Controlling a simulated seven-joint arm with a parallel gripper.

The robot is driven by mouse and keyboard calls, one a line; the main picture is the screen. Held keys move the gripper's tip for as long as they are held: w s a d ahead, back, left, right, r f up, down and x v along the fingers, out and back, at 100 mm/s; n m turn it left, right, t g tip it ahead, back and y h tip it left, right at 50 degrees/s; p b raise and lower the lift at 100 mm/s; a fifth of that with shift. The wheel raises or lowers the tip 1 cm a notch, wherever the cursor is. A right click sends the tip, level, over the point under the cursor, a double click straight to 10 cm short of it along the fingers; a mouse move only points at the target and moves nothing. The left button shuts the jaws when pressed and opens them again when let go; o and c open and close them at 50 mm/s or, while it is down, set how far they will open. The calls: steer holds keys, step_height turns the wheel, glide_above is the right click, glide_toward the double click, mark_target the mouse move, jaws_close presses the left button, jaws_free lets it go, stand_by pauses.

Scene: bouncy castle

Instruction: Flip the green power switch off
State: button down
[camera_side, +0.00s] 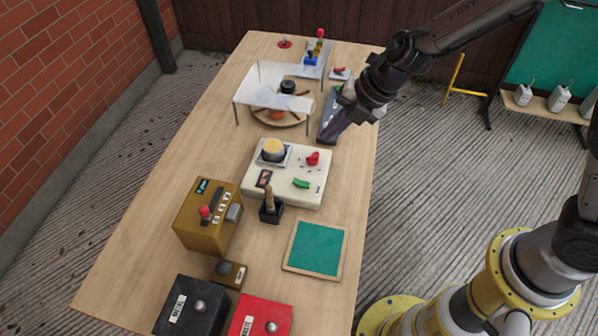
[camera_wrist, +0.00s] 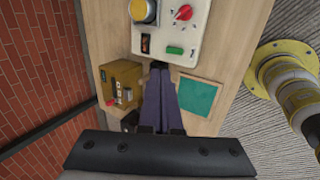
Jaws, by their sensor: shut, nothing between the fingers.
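The green switch (camera_side: 301,183) is a small green bar on the top of a cream control panel (camera_side: 284,196). It also shows in the wrist view (camera_wrist: 174,50), clear of my fingers. The panel also carries a yellow round button (camera_side: 272,147), a red knob (camera_side: 312,158) and a dark rocker (camera_side: 264,178) with a red mark. My gripper (camera_side: 327,139) has dark purple fingers, shut and empty. In the side view it hangs beyond the panel's far right corner, apart from the green switch. In the wrist view the fingertips (camera_wrist: 160,68) appear just below the panel's edge.
A black stand with a wooden handle (camera_side: 268,198) sits close in front of the panel. A mustard box (camera_side: 208,222) with a red-knobbed lever stands at left. A green square pad (camera_side: 316,247) lies at right. A clear-topped stand (camera_side: 271,86) over a round board is behind.

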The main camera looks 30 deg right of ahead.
steer(key=shift+s+a+f+g, duration=0.2)
steer(key=shift+a+f, duration=0.05)
steer(key=shift+f, duration=0.35)
steer(key=shift+s+a+f+g, duration=0.2)
steer(key=shift+a+f, duration=0.05)
steer(key=shift+f, duration=0.3)
glide_toward(293, 181)
steer(key=x, duration=0.5)
steer(key=shift+s+a, duration=0.15)
steer(key=shift+x, duration=0.75)
steer(key=shift+f, duration=0.1)
steer(key=shift+w+a+f, duration=0.15)
steer(key=shift+w, duration=0.1)
steer(key=shift+s, duration=0.1)
